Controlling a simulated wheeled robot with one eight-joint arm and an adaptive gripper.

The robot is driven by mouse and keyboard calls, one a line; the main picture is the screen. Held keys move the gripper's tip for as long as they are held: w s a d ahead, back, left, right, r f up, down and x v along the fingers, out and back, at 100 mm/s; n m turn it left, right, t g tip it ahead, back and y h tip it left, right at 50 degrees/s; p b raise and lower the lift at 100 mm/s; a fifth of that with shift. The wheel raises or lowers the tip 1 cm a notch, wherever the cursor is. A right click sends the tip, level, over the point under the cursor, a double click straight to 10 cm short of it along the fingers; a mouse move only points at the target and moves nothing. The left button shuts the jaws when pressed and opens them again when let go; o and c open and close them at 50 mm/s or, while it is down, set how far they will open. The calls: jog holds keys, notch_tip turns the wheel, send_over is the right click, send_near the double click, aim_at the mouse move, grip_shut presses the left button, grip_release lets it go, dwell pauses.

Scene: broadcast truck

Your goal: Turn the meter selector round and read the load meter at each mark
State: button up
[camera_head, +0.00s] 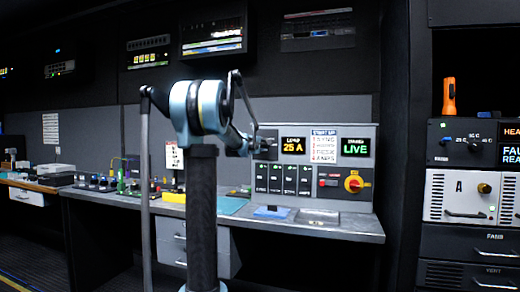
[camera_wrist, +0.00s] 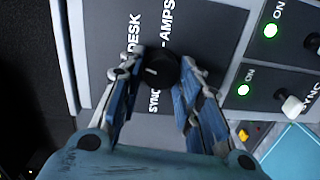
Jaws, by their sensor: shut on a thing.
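The meter selector (camera_wrist: 162,69) is a round black knob with a short white mark, on a dark panel lettered DESK, AMPS and SYNC in the wrist view. My gripper (camera_wrist: 161,74) is shut on this knob, with one blue-padded finger on either side. The white mark shows on the knob's left part; which word it points at is hard to tell. The load meter (camera_head: 292,146) in the head view reads 25 A in yellow. In that view my gripper (camera_head: 240,147) is at the panel's left end, and the knob is hard to make out there.
A display (camera_head: 356,148) right of the load meter reads LIVE in green. A printed card (camera_head: 324,147) hangs between them. Switches marked ON, with green lamps (camera_wrist: 270,31), sit beside the selector. A red-and-yellow rotary switch (camera_head: 354,183) is lower right. A desk (camera_head: 340,228) runs below.

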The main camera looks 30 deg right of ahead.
jog(key=shift+s+m, duration=0.1)
jog(key=shift+m, duration=1.1)
jog(key=shift+c, duration=0.2)
jog(key=o, duration=1.1)
jog(key=shift+f, duration=0.1)
jog(key=v, duration=1.1)
jog(key=shift+s+a, duration=0.15)
jog(key=shift+a, duration=0.2)
